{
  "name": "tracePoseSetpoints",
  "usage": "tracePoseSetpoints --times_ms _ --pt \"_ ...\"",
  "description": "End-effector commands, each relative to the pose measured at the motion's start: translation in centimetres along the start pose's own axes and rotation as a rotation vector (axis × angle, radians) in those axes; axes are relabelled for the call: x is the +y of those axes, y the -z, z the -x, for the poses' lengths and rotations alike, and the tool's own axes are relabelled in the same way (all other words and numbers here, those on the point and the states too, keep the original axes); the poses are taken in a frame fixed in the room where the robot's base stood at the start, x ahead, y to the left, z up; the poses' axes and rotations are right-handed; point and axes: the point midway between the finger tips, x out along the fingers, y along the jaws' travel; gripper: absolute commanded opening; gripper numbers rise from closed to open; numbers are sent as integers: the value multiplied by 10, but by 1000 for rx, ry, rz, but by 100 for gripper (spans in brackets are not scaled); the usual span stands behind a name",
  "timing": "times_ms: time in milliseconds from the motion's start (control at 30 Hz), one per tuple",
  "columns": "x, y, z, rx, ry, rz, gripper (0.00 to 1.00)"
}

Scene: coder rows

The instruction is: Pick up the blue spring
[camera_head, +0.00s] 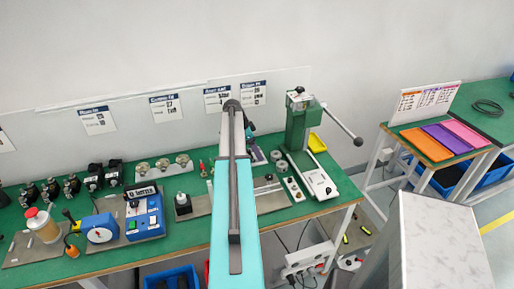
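I cannot make out a blue spring in the head view; it may be hidden behind my arm or too small to tell. My teal and dark grey arm reaches up the middle of the picture, over the green workbench (180,259). A small dark part shows just right of the arm's far end and may belong to my wrist or gripper. The fingers cannot be made out, and neither can anything held in them.
A green press (300,125) with a long lever stands right of my arm. A blue-and-white device (145,212), a blue round-faced unit (99,228) and an amber jar (43,226) stand left. Blue bins (172,278) sit below. A side table holds coloured trays (428,144).

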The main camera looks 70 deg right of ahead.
Motion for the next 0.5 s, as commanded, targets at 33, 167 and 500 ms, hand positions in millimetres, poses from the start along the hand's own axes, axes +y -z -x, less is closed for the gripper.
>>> tracePoseSetpoints --times_ms 33,167,500 --pt "9 -5 0 0 1 0 54" --pt "23 -13 5 0 0 0 53" --pt "60 -34 18 0 0 1 53"
